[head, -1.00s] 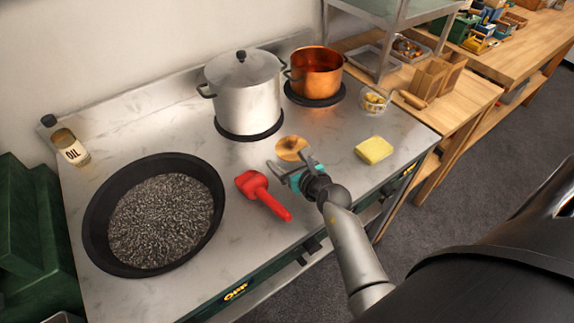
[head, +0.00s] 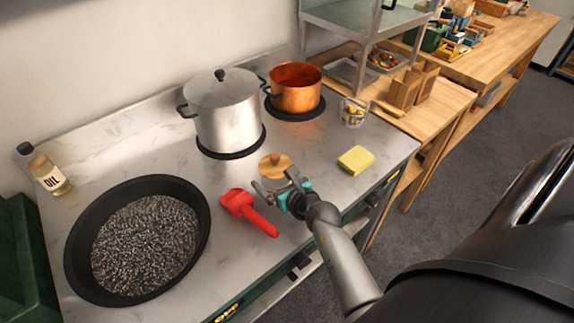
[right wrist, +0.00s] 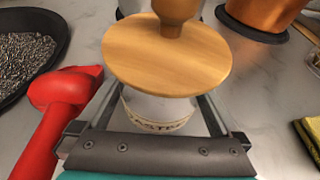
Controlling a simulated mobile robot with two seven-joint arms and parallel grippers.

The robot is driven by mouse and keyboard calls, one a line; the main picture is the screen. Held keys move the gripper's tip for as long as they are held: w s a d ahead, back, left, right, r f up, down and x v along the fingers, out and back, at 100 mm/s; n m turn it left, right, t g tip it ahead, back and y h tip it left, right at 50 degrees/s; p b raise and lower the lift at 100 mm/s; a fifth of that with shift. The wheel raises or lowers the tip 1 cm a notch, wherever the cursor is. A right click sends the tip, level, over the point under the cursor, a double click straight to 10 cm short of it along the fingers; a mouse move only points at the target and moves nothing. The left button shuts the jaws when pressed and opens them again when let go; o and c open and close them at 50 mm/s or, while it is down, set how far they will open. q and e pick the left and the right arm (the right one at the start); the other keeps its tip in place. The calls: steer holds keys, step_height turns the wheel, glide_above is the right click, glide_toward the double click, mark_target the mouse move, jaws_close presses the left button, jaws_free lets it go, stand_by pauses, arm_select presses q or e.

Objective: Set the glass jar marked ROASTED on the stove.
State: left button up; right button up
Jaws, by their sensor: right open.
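The glass jar (right wrist: 158,108) stands between the spread fingers of my right gripper (right wrist: 155,115) in the right wrist view. Its label shows part of a word ending like "ASTED"; the rest is hidden. Its round wooden lid (right wrist: 167,55) covers the top of it, and the lid also shows in the head view (head: 275,165). My right gripper (head: 277,184) is open, low over the stove (head: 330,190) at the near side of the lid. The jar looks upright on the stove, but its base is hidden. My left gripper is out of view.
A red scoop (head: 246,212) lies just left of the gripper. A wide black pan (head: 75,250) is farther left. A lidded steel pot (head: 228,120) and a copper pot (head: 296,92) stand behind. A yellow sponge (head: 355,160) and a small glass container (head: 354,112) are to the right.

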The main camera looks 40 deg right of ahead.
steer(key=p+v, duration=0.2)
steer(key=v, duration=0.8)
steer(key=shift+s+r, duration=0.15)
steer(key=shift+s, duration=0.2)
